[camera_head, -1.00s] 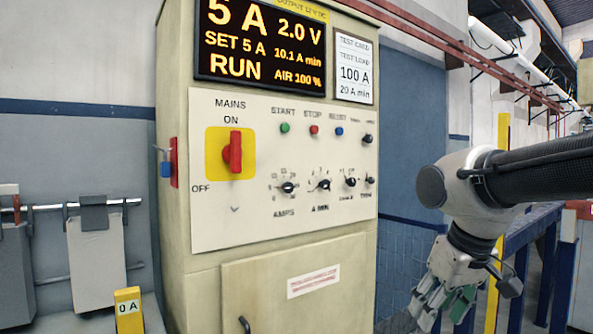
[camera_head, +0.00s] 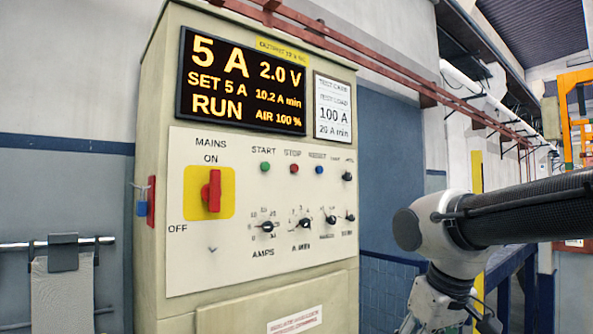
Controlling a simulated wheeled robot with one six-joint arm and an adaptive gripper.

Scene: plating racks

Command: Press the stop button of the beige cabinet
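The beige cabinet (camera_head: 150,250) stands in the middle with a pale control panel. The red stop button (camera_head: 294,168) is on the panel's upper row under the label STOP, between the green start button (camera_head: 265,167) and the blue reset button (camera_head: 319,170). The display (camera_head: 240,82) reads 5 A, 2.0 V, SET 5 A, 10.2 A min, RUN, AIR 100 %. My arm comes in from the right, apart from the cabinet. Its wrist shows at the lower right, right of the panel and below the button's height. My gripper's fingers are below the picture's edge.
A red mains switch (camera_head: 213,191) on a yellow plate stands at ON, left of the buttons. Several black knobs sit below them. A blue padlock (camera_head: 141,208) hangs on the cabinet's left side. A rail (camera_head: 20,246) with a grey hanging piece is at the left. The space before the panel is clear.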

